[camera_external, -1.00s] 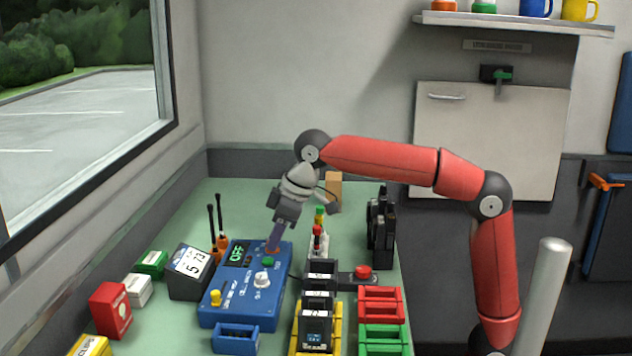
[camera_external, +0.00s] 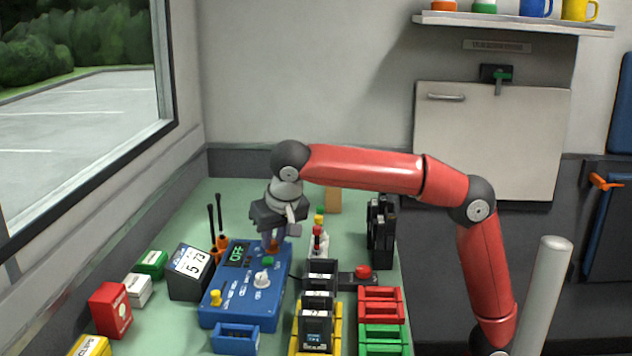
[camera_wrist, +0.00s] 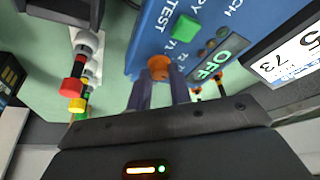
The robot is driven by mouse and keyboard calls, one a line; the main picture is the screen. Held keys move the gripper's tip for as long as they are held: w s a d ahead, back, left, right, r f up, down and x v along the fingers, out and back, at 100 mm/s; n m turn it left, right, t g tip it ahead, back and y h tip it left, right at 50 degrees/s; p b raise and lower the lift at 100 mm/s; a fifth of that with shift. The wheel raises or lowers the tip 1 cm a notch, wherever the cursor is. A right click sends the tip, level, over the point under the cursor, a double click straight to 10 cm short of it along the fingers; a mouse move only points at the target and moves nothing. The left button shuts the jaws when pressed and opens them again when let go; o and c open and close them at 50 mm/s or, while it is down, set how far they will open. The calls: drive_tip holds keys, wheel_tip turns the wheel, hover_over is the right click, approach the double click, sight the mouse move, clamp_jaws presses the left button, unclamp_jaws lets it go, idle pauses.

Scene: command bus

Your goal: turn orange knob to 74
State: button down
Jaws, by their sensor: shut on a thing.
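The orange knob (camera_wrist: 159,66) sits at the edge of the blue panel box (camera_external: 225,310), next to a green button (camera_wrist: 187,28). My gripper (camera_wrist: 160,80) points down at the knob, with one finger on each side, shut on it. In the external view my gripper (camera_external: 272,238) is at the far right corner of the box and mostly covers the knob. The box's display (camera_wrist: 218,58) reads OFF in green. Small print beside the knob is too blurred to read surely, and I cannot tell the knob's setting.
A dark stand with a white card (camera_external: 192,262) showing 5 and 73 stands left of the box. Black bins (camera_external: 318,290) and a red button (camera_external: 363,272) stand to the right.

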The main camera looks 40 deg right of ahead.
sight(261, 274)
drive_tip(key=m, duration=0.1)
drive_tip(key=m+h, duration=0.1)
drive_tip(key=m, duration=0.1)
drive_tip(key=shift+a+m, duration=0.25)
drive_tip(key=shift+m, duration=0.05)
drive_tip(key=shift+w+m+g+h, duration=0.1)
drive_tip(key=shift+m+g+h, duration=0.6)
drive_tip(key=shift+m, duration=1.1)
drive_tip(key=c, duration=1.3)
unclamp_jaws()
drive_tip(key=shift+a+r, duration=0.3)
drive_tip(key=shift+r, duration=0.2)
drive_tip(key=s+a, duration=0.8)
drive_tip(key=shift+s+a, duration=0.2)
drive_tip(key=shift+s, duration=0.2)
